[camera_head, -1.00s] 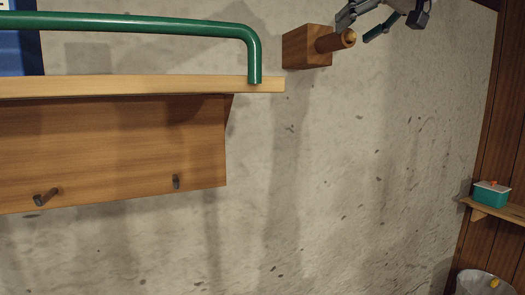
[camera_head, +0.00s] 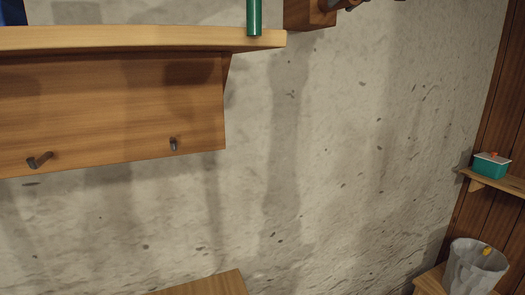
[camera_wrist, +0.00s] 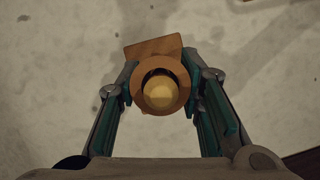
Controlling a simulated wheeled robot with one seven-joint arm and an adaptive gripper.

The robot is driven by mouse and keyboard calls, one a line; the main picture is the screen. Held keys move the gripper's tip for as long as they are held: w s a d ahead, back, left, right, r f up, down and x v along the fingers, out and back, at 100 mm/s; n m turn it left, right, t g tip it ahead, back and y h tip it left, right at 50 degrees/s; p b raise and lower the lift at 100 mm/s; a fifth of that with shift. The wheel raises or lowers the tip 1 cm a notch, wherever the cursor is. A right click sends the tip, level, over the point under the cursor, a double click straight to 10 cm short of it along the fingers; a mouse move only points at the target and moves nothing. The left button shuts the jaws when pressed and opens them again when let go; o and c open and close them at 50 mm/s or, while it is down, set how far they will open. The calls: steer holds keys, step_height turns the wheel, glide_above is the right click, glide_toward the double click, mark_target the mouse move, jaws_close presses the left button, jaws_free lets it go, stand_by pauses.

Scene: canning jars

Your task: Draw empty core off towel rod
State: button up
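The empty core is a brown tube; its open end shows as a ring (camera_wrist: 162,110) in the middle of the wrist view. A yellowish rod end (camera_wrist: 160,92) shows inside it, so the core is still around the rod. The wooden rod mount (camera_wrist: 152,46) is behind it on the wall. My gripper (camera_wrist: 160,80) has one teal-padded finger on each side of the core, and both appear to touch its sides. In the head view the mount (camera_head: 306,15) is cut by the top edge, and only a sliver of the core and my gripper shows.
At right, a teal box (camera_head: 490,166) stands on a small shelf (camera_head: 500,184). A grey bin (camera_head: 472,268) stands below. The wall between is bare.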

steer(key=c, duration=0.3)
steer(key=shift+s+d+b, duration=0.3)
steer(key=shift+s+d, duration=0.55)
steer(key=shift+s, duration=1.15)
steer(key=shift+s+d+b, duration=0.25)
steer(key=shift+s+d, duration=0.55)
steer(key=shift+s, duration=1.2)
steer(key=shift+s+d+b, duration=0.3)
steer(key=shift+s+d, duration=0.55)
steer(key=shift+s, duration=1.15)
steer(key=shift+c, duration=0.2)
step_height(320, 180, up, 8)
steer(key=p, duration=0.7)
